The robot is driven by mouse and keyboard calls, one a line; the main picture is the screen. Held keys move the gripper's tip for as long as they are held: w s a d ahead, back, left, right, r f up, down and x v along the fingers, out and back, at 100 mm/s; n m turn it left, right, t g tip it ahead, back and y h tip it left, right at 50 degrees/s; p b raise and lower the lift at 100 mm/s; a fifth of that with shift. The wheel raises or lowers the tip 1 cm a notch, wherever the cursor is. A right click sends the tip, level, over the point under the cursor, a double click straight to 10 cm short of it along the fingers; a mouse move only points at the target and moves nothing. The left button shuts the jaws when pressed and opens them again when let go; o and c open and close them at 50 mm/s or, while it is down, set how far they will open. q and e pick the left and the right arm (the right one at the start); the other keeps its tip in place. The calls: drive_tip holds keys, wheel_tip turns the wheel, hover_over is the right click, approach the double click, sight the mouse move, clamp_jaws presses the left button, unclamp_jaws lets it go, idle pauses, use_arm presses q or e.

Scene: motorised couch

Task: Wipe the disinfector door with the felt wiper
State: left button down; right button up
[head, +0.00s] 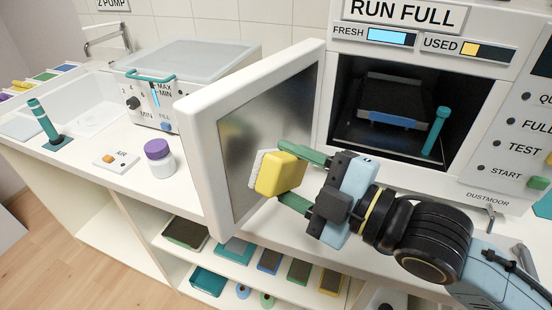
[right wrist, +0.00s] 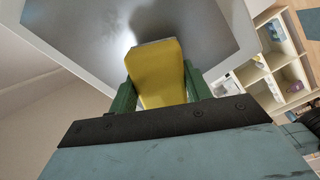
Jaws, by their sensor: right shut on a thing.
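The disinfector door (head: 196,124) stands swung open in the head view, with a white frame and a dark glossy pane. My right gripper (head: 285,175) is shut on the felt wiper (head: 282,174), a yellow block with a pale felt face. The felt face is turned to the pane and is at or very near it; contact cannot be made out for certain. In the right wrist view the yellow wiper (right wrist: 157,75) sits between the green fingers, in front of the door pane (right wrist: 185,30). My left gripper is not in view.
The open disinfector chamber (head: 390,110) holds a dark tray and a teal handle. A purple-capped jar (head: 160,160), a small white switch plate (head: 116,159) and a lidded bath (head: 185,75) stand left of the door. Shelves (head: 170,262) with several coloured trays lie below.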

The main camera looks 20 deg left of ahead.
drive_tip(key=shift+v, duration=0.9)
drive_tip(key=shift+d, duration=0.1)
drive_tip(key=shift+v, duration=1.45)
drive_tip(key=shift+w+r, duration=0.1)
